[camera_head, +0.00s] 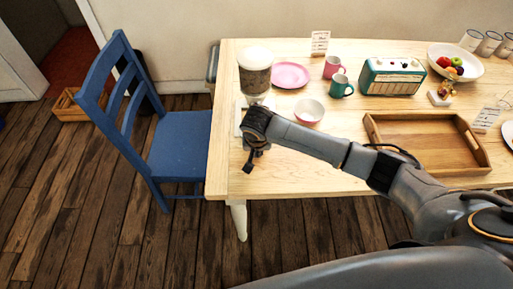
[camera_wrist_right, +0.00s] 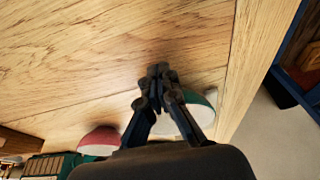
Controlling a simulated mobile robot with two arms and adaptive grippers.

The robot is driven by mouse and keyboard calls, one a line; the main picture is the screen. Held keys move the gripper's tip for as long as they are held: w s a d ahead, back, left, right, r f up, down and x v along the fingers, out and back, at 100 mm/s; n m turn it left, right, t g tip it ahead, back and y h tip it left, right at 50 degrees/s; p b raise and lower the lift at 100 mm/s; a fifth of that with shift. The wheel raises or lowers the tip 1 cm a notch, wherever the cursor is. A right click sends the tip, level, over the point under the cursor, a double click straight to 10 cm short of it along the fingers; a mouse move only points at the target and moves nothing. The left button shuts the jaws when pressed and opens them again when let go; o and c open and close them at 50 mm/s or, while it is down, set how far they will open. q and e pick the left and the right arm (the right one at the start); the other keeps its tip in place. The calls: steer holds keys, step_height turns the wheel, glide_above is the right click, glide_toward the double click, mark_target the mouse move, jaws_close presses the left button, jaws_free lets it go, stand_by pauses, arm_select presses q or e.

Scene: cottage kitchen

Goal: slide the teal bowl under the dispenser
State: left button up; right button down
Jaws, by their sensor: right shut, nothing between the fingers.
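The dispenser (camera_head: 255,72) stands at the table's left end, with a brown-filled container above a pale base. My right gripper (camera_head: 252,161) is in front of it, near the table's front left corner, pointing down. In the right wrist view the gripper's fingertips (camera_wrist_right: 158,72) are together and empty over the wood. A bowl with a teal rim, which seems to be the teal bowl (camera_wrist_right: 196,115), shows behind a finger there, partly hidden. I cannot make it out in the head view, where my wrist covers that spot. My left gripper is out of view.
A red and white bowl (camera_head: 309,111) sits right of the dispenser. Behind it are a pink plate (camera_head: 290,75), pink mug (camera_head: 332,67) and teal mug (camera_head: 341,86). A wooden tray (camera_head: 425,143) lies right. A blue chair (camera_head: 180,140) stands at the table's left.

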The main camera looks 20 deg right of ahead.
steer(key=shift+w+d, duration=0.1)
steer(key=shift+w, duration=0.35)
steer(key=shift+w+d, duration=0.25)
steer(key=shift+w, duration=0.7)
steer(key=shift+w+d, duration=0.25)
steer(key=shift+w, duration=0.65)
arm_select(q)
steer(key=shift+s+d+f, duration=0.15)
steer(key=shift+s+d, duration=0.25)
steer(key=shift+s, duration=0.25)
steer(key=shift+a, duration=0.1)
arm_select(e)
steer(key=shift+s, duration=0.1)
